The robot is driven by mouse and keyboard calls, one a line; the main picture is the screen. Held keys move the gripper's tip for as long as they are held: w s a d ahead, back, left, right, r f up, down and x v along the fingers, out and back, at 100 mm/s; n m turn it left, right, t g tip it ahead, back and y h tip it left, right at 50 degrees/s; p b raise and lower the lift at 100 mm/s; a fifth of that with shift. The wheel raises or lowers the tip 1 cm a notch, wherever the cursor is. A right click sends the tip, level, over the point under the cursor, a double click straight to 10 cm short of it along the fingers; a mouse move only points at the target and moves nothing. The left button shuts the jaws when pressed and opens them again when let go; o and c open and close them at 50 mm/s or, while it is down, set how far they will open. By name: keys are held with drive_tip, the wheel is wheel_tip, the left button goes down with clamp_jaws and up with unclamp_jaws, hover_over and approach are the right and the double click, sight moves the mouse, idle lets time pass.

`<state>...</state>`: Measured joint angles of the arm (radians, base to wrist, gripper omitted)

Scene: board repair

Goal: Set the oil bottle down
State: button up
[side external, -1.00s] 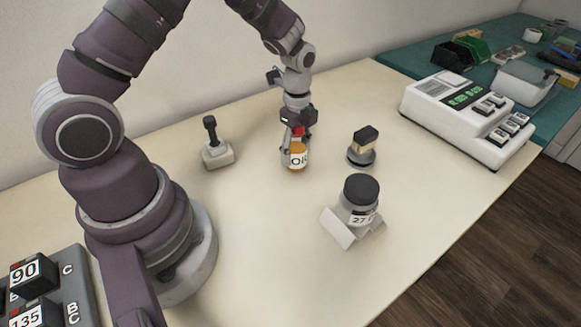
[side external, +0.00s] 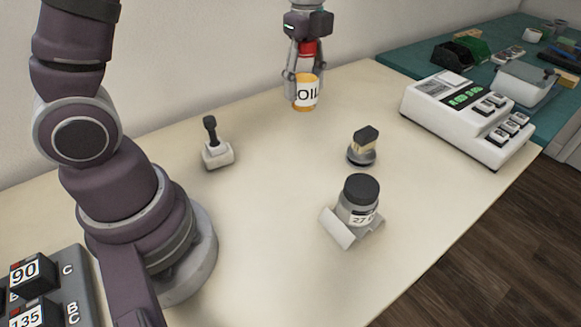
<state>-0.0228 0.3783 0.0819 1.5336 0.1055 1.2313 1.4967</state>
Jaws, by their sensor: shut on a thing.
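The oil bottle (side external: 304,94) is orange with a white label reading OIL and a red top. It is upright, with its label facing the camera. My gripper (side external: 304,72) is shut on the bottle, its fingers on either side of it. The bottle appears to be held above the cream table (side external: 255,230), toward its back edge. The exact gap below it cannot be told from this one view.
A joystick-like device (side external: 216,148) stands left of the middle. A small brush-like block on a round base (side external: 363,146) and a dark-lidded jar in a grey holder (side external: 358,203) stand on the right. A white keyed machine (side external: 465,120) is farther right. The table's middle is clear.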

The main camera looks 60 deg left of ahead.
drive_tip(key=s+d+m, duration=1.5)
drive_tip(key=d, duration=0.3)
drive_tip(key=shift+m, duration=0.4)
drive_tip(key=f, duration=1.4)
drive_tip(key=shift+s+a+f, duration=0.15)
drive_tip(key=shift+s+f, duration=0.2)
drive_tip(key=shift+s, duration=0.05)
drive_tip(key=shift+f, duration=0.1)
drive_tip(key=shift+f, duration=0.1)
drive_tip(key=o, duration=1.2)
